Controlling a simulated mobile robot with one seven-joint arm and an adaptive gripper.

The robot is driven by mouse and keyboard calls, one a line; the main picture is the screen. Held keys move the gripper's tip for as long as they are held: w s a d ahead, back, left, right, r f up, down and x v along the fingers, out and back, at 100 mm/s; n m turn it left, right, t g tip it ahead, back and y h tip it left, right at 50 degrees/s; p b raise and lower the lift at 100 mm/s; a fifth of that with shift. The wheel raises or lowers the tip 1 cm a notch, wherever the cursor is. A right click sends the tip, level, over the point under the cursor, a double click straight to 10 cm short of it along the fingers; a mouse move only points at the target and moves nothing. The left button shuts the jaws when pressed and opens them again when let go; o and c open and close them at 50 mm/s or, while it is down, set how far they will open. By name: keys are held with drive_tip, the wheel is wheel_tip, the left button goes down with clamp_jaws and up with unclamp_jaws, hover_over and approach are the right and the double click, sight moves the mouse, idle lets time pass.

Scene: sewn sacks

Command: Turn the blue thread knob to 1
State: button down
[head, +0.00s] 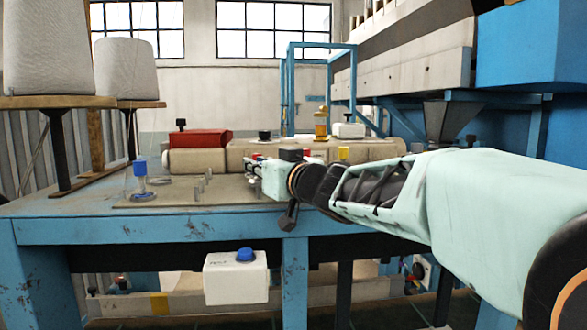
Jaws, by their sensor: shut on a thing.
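A blue knob (139,167) stands upright on a pale post with a coil at its foot, at the left of the blue workbench. Any number marks on it are too small to read. My gripper (254,168) is over the middle of the bench, well to the right of this knob and not touching it. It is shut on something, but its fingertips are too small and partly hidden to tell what. Small red parts show close to its tip.
A white box with a blue button (246,255) hangs at the bench's front edge. A red block (200,138) lies on the beige machine body behind. Large thread cones (47,50) stand at the left. Short metal pins stand between the knob and my gripper.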

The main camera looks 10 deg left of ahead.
drive_tip(key=shift+m+t+h+b, duration=0.3)
drive_tip(key=shift+h+b, duration=0.05)
drive_tip(key=shift+h, duration=0.05)
drive_tip(key=c, duration=1.8)
unclamp_jaws()
drive_tip(key=shift+r, duration=5)
